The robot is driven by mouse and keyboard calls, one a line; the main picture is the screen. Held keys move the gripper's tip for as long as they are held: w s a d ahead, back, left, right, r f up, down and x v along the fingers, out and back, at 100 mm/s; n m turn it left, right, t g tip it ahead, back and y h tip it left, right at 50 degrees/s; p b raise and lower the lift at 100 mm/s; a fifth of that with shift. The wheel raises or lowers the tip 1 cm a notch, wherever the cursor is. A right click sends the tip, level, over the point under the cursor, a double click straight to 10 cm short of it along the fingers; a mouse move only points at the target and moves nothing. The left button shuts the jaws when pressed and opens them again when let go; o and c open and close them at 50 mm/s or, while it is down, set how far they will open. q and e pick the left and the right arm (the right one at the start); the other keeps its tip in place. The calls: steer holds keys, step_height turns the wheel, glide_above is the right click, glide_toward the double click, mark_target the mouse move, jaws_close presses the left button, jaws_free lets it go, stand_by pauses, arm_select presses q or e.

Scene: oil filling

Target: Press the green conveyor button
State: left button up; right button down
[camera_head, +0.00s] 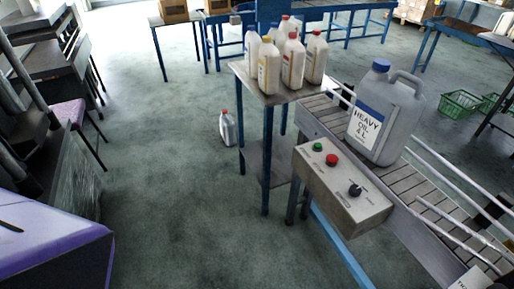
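The green conveyor button (318,147) is on the top face of a grey control box (345,205) at the near side of the conveyor, right of the picture's middle. A red button (332,160) and a black rotary knob (355,191) sit beside it on the same face. The conveyor (425,185) runs behind the box, from upper left to lower right. A grey "Heavy Oil" canister (378,115) with a blue cap stands upright on it. Neither of my grippers shows in the head view.
A small blue-legged table (246,76) with several white bottles adjoins the conveyor's far end. One grey bottle (228,128) stands on the floor beside it. A purple-topped surface (50,240) is at lower left. Open floor (170,190) lies between. Green baskets (459,104) are at right.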

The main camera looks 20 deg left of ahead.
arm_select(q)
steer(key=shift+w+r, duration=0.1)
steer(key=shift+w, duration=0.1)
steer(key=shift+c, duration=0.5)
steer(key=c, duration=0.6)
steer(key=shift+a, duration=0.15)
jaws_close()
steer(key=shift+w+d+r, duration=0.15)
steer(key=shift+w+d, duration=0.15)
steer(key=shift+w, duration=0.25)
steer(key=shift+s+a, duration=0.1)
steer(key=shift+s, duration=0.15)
